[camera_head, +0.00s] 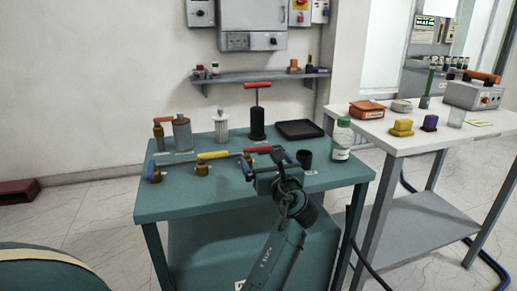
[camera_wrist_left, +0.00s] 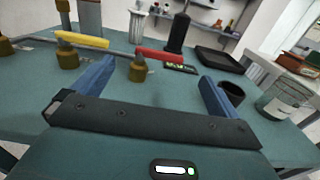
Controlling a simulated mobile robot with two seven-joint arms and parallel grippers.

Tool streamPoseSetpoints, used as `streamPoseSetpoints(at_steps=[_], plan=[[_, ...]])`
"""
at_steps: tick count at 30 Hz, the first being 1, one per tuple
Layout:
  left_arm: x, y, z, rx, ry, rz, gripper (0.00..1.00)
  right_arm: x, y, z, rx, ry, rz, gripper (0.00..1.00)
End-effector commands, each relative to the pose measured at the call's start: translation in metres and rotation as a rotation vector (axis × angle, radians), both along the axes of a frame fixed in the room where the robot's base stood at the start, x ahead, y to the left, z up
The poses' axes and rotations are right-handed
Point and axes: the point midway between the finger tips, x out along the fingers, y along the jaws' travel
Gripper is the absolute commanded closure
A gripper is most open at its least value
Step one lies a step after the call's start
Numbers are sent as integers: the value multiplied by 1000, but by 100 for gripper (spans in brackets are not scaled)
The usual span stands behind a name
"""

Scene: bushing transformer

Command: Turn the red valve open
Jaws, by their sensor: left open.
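The red valve has a red lever handle (camera_wrist_left: 160,55) on a brass body (camera_wrist_left: 138,69), fitted to a grey pipe on the teal table. In the head view, the red handle (camera_head: 257,149) shows just behind my left gripper (camera_head: 265,164). In the left wrist view, my left gripper (camera_wrist_left: 158,72) is open, its two blue fingers apart and empty. The red handle lies ahead of the fingers, between them in the picture, with no visible contact. The handle lies roughly along the pipe. My right gripper is not in view.
A yellow-handled valve (camera_head: 213,155) and a blue-handled valve (camera_head: 152,170) share the pipe to the left. A black pump with a red T-handle (camera_head: 258,122) stands behind. A black cup (camera_head: 304,160) and a green-capped jar (camera_head: 342,140) stand to the right. A black tray (camera_head: 299,129) lies behind.

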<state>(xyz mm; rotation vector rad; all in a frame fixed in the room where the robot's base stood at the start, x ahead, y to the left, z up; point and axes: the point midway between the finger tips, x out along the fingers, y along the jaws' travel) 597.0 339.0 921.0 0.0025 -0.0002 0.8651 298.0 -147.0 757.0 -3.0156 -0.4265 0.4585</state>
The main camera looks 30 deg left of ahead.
Motion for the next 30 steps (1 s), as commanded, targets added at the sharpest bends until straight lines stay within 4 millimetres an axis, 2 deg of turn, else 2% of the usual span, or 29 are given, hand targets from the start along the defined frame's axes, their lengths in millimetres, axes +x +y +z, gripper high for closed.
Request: streamPoseSetpoints(at_steps=[6, 12, 18, 26, 30], plan=[[31, 38, -1, 0, -1, 2, 1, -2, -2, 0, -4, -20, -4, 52], [51, 61, -1, -1, -1, 1, 1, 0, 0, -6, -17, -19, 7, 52], [60, 71, -1, -1, 0, 0, 1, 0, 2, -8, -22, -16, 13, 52], [61, 72, 0, -2, -1, 0, 1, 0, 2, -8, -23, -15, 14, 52], [61, 72, 0, -2, -1, -1, 11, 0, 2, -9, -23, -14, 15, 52]])
